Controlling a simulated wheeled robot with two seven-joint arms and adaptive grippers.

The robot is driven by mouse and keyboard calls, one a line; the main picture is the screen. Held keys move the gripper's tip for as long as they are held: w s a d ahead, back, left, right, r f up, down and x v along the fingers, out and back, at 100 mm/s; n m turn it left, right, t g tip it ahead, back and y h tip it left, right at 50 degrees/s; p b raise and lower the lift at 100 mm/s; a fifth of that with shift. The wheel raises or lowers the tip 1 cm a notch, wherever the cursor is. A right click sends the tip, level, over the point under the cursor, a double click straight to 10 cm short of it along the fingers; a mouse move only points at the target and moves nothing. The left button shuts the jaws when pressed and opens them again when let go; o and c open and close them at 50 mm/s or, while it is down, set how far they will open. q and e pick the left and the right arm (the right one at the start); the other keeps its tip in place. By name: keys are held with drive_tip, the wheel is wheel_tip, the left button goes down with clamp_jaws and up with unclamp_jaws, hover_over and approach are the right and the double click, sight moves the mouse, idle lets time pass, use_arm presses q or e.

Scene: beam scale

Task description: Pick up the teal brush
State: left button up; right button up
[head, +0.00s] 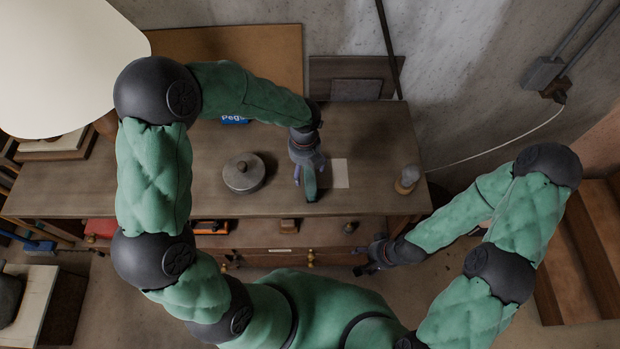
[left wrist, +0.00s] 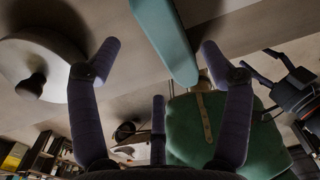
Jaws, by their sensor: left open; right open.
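The teal brush (head: 310,184) is by the table's middle in the head view, partly hidden by my left gripper (head: 308,172). In the left wrist view the brush (left wrist: 166,40) is a long teal bar running from the top edge to between the two upper fingers. My left gripper (left wrist: 157,50) is open, with fingers spread either side of the brush; whether they touch it I cannot tell. My right gripper (head: 367,262) is open and empty, low beyond the table's front edge.
A round grey lidded pot (head: 244,173) stands left of the brush on the wooden table (head: 215,150). A pale square (head: 340,173) lies just right of it. A small knobbed object (head: 407,179) stands near the right edge. A blue box (head: 235,120) lies behind.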

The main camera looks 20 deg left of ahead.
sight(307, 175)
use_arm(q)
drive_tip(key=shift+s+d+f, duration=0.1)
drive_tip(key=shift+f, duration=0.35)
drive_tip(key=f, duration=0.4)
drive_tip(key=shift+w+d, duration=0.15)
drive_tip(key=shift+w, duration=0.1)
drive_tip(key=c, duration=1.4)
